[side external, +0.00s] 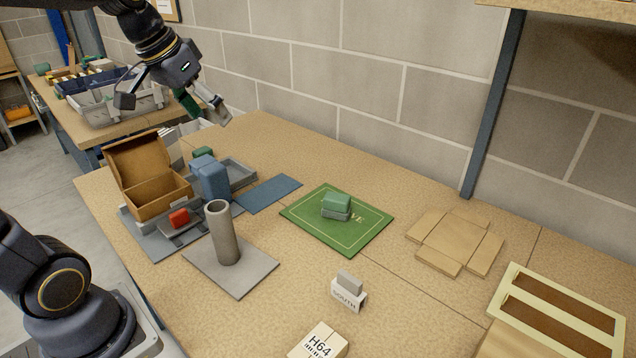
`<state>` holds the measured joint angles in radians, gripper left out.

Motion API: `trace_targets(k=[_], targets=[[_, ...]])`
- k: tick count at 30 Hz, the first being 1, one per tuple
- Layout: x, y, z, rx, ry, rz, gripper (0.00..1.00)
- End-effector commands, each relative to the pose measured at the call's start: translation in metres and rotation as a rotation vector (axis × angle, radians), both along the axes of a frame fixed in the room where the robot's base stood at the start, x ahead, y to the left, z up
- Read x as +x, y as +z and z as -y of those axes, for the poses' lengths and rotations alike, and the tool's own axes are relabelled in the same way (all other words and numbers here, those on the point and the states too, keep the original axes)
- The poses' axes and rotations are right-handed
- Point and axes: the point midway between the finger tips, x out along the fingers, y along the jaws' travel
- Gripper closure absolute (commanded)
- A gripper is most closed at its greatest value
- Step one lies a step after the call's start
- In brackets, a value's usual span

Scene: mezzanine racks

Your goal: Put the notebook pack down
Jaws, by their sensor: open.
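My gripper (209,112) hangs at the upper left, above the far end of the bench, with its jaws apart. A dark green piece shows beside the fingers; I cannot tell whether it is part of the gripper or something behind it. No item is clearly labelled as the notebook pack. A small green block (337,201) rests on a grey one (336,214) on the green mat (298,216), whose lettering they partly cover. My gripper is well up and left of this stack, not touching it.
An open cardboard box (155,190), blue blocks (211,181) and a grey tray (240,174) crowd the left. A grey tube (223,235) stands upright on a plate. A flat carton (455,240) and cream frame (560,305) lie right.

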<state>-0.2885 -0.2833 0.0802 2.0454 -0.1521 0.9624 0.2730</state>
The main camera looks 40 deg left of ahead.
Motion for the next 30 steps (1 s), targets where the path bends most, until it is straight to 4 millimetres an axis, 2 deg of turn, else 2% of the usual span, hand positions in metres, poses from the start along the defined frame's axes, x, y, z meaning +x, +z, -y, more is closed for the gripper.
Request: trace_targets(k=[1, 3, 6, 9, 14, 30], targets=[[-0.023, -0.005, 0.029, 0.011, -0.042, 0.011, 0.23], [-0.051, -0.017, 0.056, 0.026, -0.079, 0.020, 0.23], [-0.083, -0.034, 0.079, 0.045, -0.116, 0.033, 0.23], [-0.101, -0.047, 0.089, 0.057, -0.138, 0.043, 0.23], [-0.110, -0.055, 0.092, 0.062, -0.145, 0.046, 0.23], [-0.109, -0.054, 0.092, 0.061, -0.144, 0.045, 0.23]])
